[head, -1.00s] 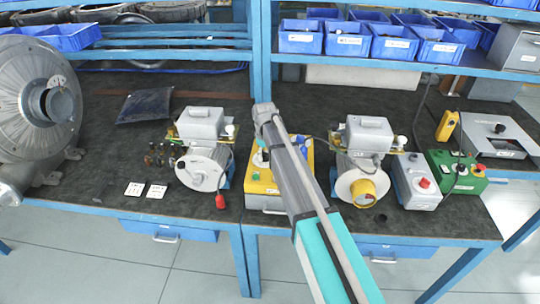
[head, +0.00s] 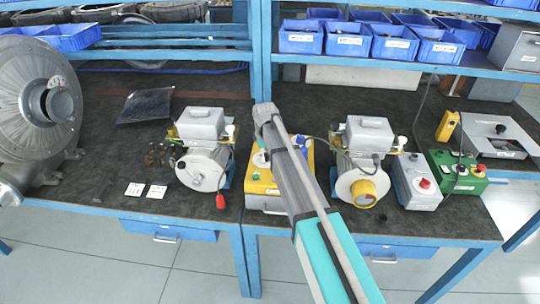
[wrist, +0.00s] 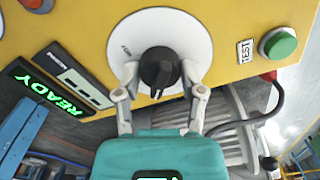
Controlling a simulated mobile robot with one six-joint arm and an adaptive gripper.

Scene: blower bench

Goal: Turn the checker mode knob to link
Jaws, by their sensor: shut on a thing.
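The checker is a yellow box (head: 262,188) on the bench, partly hidden behind my arm in the head view. In the wrist view its yellow face (wrist: 215,20) carries a round white dial (wrist: 135,35) with a black mode knob (wrist: 160,68). My gripper (wrist: 160,80) has one finger on each side of the knob and is shut on it. The pointer line on the knob points toward the bottom of the wrist view. Most dial lettering is hidden or too small to read. In the head view my gripper's fingers are hidden by my arm.
A green TEST button (wrist: 280,43) and a lit READY display (wrist: 45,88) flank the dial. Blower units stand left (head: 203,145) and right (head: 360,160) of the checker. A grey box with a red button (head: 417,185) and a green box (head: 458,172) stand farther right.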

